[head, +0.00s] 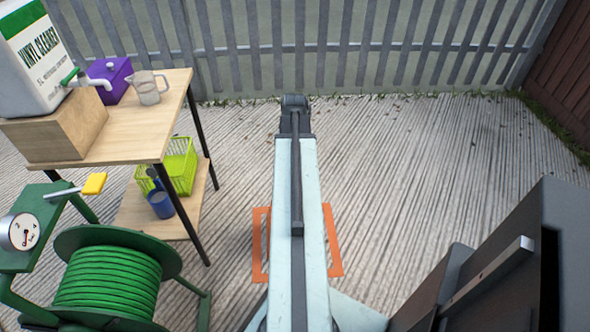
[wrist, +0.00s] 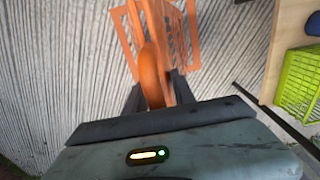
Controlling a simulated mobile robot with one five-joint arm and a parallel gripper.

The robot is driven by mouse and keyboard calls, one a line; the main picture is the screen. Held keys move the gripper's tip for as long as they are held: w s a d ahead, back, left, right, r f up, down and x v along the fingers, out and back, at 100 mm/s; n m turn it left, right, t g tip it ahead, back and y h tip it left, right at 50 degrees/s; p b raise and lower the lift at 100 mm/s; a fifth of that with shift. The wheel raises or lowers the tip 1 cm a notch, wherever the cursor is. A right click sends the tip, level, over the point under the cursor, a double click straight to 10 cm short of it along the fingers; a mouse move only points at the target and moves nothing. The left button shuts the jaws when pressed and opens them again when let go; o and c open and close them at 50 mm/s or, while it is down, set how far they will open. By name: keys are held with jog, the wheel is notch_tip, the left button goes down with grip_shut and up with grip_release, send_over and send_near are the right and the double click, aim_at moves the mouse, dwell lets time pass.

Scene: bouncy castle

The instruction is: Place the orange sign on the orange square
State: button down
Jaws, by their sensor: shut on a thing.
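The orange square (head: 335,245) is an outline on the decking. My pale arm covers its middle in the head view. Its edge also shows at the top of the wrist view (wrist: 195,40). The orange sign (wrist: 152,72) is in the wrist view, with its rounded end between the dark fingers of my gripper (wrist: 157,88), which is shut on it. The sign's body extends away towards the top edge and overlaps the square in that view. I cannot tell how high the sign is above the floor. In the head view the sign and fingers are hidden.
A wooden table (head: 150,135) stands left, with a vinyl cleaner container (head: 35,60), purple box (head: 110,78) and jug (head: 148,88). A green basket (head: 180,165) sits on its lower shelf. A green hose reel (head: 110,280) is front left. Decking right of the square is clear.

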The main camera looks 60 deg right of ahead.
notch_tip(320, 180, down, 3)
jog(key=shift+r+b, duration=0.15)
jog(key=shift+b, duration=0.65)
jog(key=c, duration=1)
grip_release()
jog(key=shift+c, duration=0.2)
notch_tip(320, 180, up, 12)
jog(key=p, duration=1.2)
jog(key=shift+r, duration=0.15)
jog(key=shift+s, duration=0.1)
